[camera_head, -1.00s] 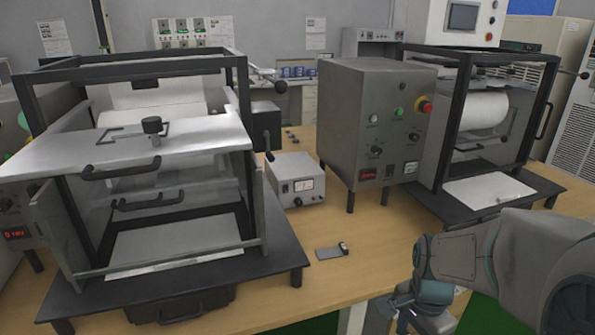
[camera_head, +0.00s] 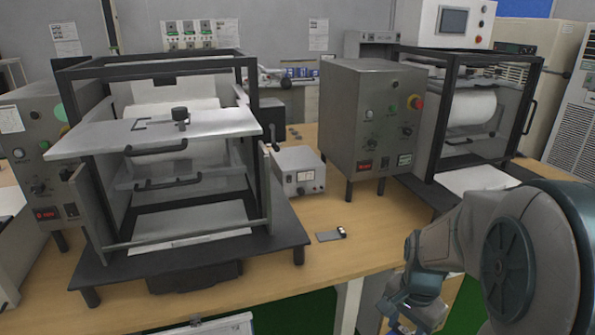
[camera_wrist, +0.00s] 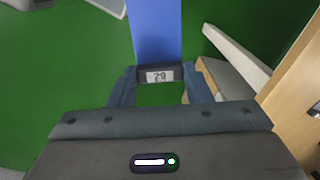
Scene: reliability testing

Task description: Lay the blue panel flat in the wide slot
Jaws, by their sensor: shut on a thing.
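In the wrist view the blue panel (camera_wrist: 156,32) extends away from my gripper (camera_wrist: 160,76) toward the top of the picture. Its near end is a dark piece with a white label reading 29, and my fingers are shut on that end from both sides. The panel's far end is cut off by the frame. In the head view my gripper (camera_head: 412,312) is low at the bottom right, beside the table's front edge, and its fingertips are hard to make out. I cannot identify the wide slot in either view.
The wooden table (camera_head: 345,270) carries a large open-framed machine (camera_head: 285,230), a grey control box (camera_head: 345,120), a second framed machine (camera_head: 535,100) and a small meter box (camera_head: 300,172). A small dark item (camera_head: 331,236) lies near the front. Green floor (camera_wrist: 60,90) is below my gripper.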

